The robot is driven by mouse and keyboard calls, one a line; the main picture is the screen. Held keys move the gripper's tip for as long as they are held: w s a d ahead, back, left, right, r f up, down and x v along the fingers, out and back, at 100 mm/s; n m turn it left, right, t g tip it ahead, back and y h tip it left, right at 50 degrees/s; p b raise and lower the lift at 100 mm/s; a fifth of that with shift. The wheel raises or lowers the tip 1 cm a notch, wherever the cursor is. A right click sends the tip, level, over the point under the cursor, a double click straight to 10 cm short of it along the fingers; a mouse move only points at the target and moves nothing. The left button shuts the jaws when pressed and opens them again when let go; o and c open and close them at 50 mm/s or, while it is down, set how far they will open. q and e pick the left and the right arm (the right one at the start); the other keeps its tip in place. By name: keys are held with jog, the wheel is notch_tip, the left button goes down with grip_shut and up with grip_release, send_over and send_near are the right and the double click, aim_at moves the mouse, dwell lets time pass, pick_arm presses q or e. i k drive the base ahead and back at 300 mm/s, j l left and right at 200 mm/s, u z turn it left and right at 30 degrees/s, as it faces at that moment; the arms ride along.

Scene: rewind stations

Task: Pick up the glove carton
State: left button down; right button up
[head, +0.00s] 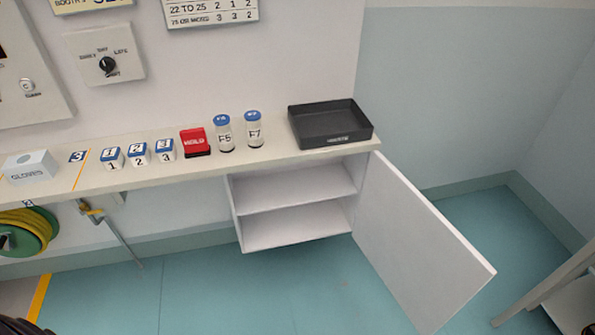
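The glove carton (31,168) is a white box marked "GLOVES". It sits upright on the shelf at the far left of the head view, with a dark slot or spot on its top. Neither gripper shows clearly; only a dark piece, seemingly part of me, shows at the bottom left corner. Nothing touches the carton.
On the narrow shelf (140,178) stand several numbered blocks (138,155), a red "HOLD" block (195,142), two blue-capped jars (254,130) and a black tray (330,124). Below, a cabinet door (415,240) hangs open. A hose reel (28,230) hangs below the carton.

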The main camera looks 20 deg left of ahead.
aim_at(37, 166)
jog(key=u, duration=2.15)
jog(key=i+j+z, duration=0.15)
jog(key=i+j, duration=0.2)
jog(key=i, duration=0.15)
jog(key=i+j+z, duration=0.2)
jog(key=i+j, duration=0.15)
jog(key=i, duration=0.2)
